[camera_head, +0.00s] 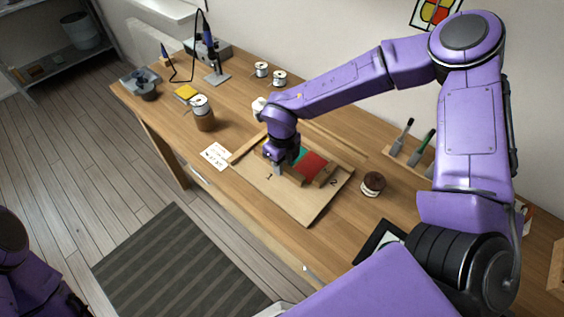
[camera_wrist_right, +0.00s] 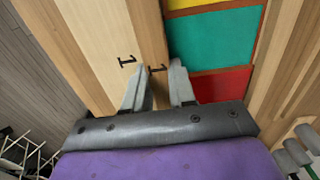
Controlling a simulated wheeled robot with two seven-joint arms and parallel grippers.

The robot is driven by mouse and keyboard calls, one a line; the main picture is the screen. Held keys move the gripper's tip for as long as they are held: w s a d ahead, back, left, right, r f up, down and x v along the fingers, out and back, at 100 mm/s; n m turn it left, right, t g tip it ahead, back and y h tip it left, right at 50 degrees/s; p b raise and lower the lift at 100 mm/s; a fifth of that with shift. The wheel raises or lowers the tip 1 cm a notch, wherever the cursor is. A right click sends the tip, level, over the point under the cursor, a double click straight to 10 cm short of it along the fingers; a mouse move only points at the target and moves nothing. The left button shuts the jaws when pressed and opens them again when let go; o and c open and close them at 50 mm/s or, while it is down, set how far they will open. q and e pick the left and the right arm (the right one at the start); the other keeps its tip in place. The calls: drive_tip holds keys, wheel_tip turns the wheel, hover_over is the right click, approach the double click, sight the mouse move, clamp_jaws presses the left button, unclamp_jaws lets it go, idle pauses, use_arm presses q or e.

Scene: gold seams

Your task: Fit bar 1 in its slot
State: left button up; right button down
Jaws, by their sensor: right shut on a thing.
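The light wooden board (camera_head: 307,208) lies on the bench, with a printed 1 and 2. Yellow, teal (camera_wrist_right: 212,40) and red (camera_head: 313,164) panels are set on it. Bar 1 (camera_wrist_right: 148,30) is a wooden strip marked 1, running along the left side of the panels in the right wrist view. My right gripper (camera_wrist_right: 160,80) is shut on the near end of bar 1; it also shows over the board in the head view (camera_head: 278,170). Whether the bar is seated in its slot or just above it, I cannot tell. My left gripper is out of view.
A white note (camera_head: 216,155) lies left of the board. A brown pot with a spool (camera_head: 203,118) stands behind it. A round brown-and-white item (camera_head: 373,184) is right of the board, and a tool rack (camera_head: 410,155) is farther back.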

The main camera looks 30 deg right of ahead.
drive_tip(key=shift+c, duration=2)
unclamp_jaws()
drive_tip(key=shift+f, duration=0.1)
wheel_tip(320, 180, up, 7)
drive_tip(key=p, duration=0.6)
drive_tip(key=shift+p, duration=0.4)
